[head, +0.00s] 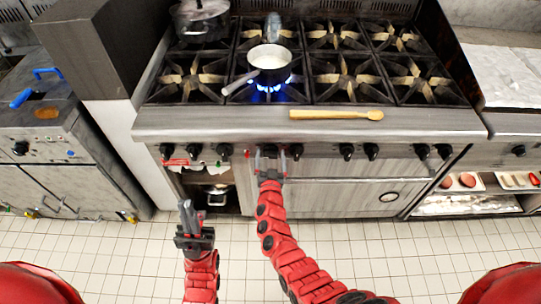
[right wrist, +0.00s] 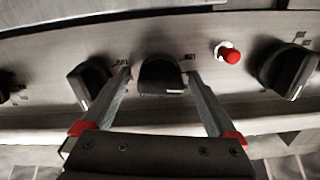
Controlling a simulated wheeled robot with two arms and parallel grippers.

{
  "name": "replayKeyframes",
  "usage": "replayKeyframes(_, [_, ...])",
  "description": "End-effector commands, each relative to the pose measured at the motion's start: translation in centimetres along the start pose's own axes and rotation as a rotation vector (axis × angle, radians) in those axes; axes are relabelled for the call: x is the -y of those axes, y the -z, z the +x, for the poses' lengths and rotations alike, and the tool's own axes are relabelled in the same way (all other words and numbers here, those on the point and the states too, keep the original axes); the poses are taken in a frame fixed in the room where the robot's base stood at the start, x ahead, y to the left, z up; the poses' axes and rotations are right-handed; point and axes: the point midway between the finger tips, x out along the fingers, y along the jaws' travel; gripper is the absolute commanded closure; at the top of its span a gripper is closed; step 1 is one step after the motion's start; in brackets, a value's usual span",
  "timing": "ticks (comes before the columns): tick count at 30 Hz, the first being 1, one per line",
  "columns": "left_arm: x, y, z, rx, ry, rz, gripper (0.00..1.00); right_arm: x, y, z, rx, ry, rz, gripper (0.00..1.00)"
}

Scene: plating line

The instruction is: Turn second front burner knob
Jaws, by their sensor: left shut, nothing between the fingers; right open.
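A row of black burner knobs runs along the stove's front panel. My right gripper (head: 270,157) is at one of these knobs, right of the small red button (head: 248,153). In the right wrist view, that black knob (right wrist: 162,74) sits between the two open fingertips (right wrist: 158,82), one on each side. I cannot tell whether the fingers touch it. My left gripper (head: 187,208) is shut and empty, low over the floor in front of the stove's left part. In the head view, my right gripper largely hides the knob.
A saucepan (head: 270,57) with white contents stands over a lit blue flame (head: 269,86). A wooden spoon (head: 335,114) lies on the stove's front ledge. Neighbouring knobs (right wrist: 90,82) flank the gripper. The tiled floor (head: 420,245) is clear.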

Motion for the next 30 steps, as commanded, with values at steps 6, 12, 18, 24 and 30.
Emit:
replayKeyframes(6, [0.0, 0.0, 0.0, 0.000, 0.000, 0.000, 1.00, 0.0, 0.0, 0.0, -0.001, 0.000, 0.000, 0.35])
replayKeyframes(12, [0.0, 0.0, 0.0, 0.000, 0.000, 0.000, 1.00, 0.0, 0.0, 0.0, -0.001, 0.000, 0.000, 0.71])
replayKeyframes(18, [0.0, 0.0, 0.0, 0.000, 0.000, 0.000, 1.00, 0.0, 0.0, 0.0, -0.001, 0.000, 0.002, 0.89])
replayKeyframes(24, [0.0, -0.1, -0.5, 0.000, 0.000, 0.000, 1.00, 0.0, 0.0, 0.0, -0.003, -0.001, 0.041, 0.89])
replayKeyframes(30, [-0.1, -0.3, -1.7, 0.000, 0.000, 0.000, 1.00, -0.2, -0.2, 0.1, -0.004, -0.004, 0.148, 0.89])
